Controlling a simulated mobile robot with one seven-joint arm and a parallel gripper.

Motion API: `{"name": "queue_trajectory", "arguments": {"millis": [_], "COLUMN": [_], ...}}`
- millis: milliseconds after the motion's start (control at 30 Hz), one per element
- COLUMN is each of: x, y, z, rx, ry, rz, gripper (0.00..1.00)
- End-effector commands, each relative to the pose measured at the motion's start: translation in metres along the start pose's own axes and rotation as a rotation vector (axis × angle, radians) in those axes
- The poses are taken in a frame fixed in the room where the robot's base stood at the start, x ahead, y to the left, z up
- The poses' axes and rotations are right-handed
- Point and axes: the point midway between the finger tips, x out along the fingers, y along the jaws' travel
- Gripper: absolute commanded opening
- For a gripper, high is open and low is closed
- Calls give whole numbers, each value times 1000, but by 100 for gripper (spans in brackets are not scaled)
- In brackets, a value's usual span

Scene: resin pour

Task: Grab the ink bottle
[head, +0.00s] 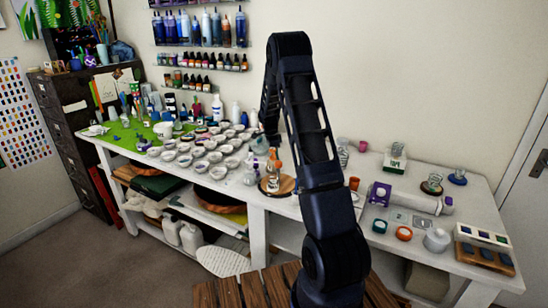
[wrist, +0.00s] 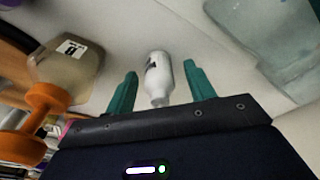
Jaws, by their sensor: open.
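A small white bottle (wrist: 158,76) with a dark label, which looks like the ink bottle, shows in the wrist view on a pale surface. My gripper (wrist: 160,68) has two green fingers, spread apart, one on each side of the bottle. Gaps show between the bottle and both fingers, so it is not gripped. The bottle's near end is close to the gripper's dark palm edge. In the head view my dark arm reaches over the white workbench (head: 460,275); I cannot make out the fingers or this bottle there.
In the wrist view, an orange waisted object (wrist: 40,108) and a labelled beige vessel (wrist: 68,62) are close on the left; a translucent container (wrist: 275,40) is at upper right. In the head view, many small white cups (head: 200,166) crowd the bench left of a round wooden board (head: 284,187).

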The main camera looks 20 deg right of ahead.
Motion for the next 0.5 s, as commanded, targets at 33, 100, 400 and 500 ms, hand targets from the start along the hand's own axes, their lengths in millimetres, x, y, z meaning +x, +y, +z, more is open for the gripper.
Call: {"name": "queue_trajectory", "arguments": {"millis": [33,100,400,500], "x": [0,0,0,0], "y": [0,0,0,0], "z": [0,0,0,0], "rx": [0,0,0,0], "ry": [0,0,0,0], "rz": [0,0,0,0], "gripper": [54,54,6,6]}}
